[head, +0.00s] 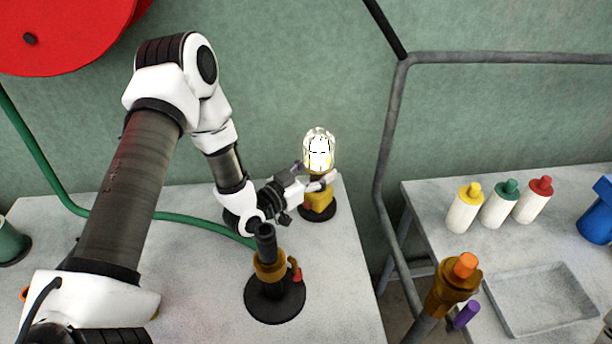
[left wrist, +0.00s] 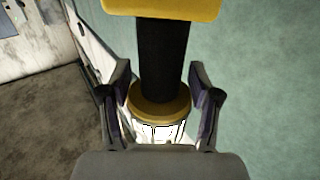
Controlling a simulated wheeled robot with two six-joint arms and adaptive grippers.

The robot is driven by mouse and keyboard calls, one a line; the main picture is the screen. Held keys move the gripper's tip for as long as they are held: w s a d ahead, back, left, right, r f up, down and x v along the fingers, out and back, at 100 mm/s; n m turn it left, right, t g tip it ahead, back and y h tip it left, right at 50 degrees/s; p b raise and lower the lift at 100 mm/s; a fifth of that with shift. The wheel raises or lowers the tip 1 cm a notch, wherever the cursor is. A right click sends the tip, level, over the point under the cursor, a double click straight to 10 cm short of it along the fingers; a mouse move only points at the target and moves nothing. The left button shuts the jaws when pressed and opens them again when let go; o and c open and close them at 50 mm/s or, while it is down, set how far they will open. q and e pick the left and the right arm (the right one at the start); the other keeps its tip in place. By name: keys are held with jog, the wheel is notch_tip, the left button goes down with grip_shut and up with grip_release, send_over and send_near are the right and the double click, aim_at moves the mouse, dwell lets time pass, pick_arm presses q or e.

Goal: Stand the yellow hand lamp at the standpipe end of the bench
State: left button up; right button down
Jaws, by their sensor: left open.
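The yellow hand lamp (head: 319,200) stands upright at the back right end of the left bench, on a round black base, with its clear dome lit. My left gripper (head: 312,178) is at the lamp's neck, just below the dome. In the left wrist view the open fingers (left wrist: 160,75) lie on either side of the lamp's black neck (left wrist: 163,60), with gaps visible. A dark upright pipe with a brass collar and red lever, apparently the standpipe (head: 270,269), stands on the bench nearer me. My right gripper is not in view.
A green hose (head: 180,217) runs across the left bench (head: 345,290). A grey pipe frame (head: 384,150) rises between the benches. The right bench holds several capped bottles (head: 498,206) and a shallow tray (head: 540,268). A red reel (head: 60,30) hangs upper left.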

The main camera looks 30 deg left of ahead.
pick_arm(q)
jog(key=v, duration=1.2)
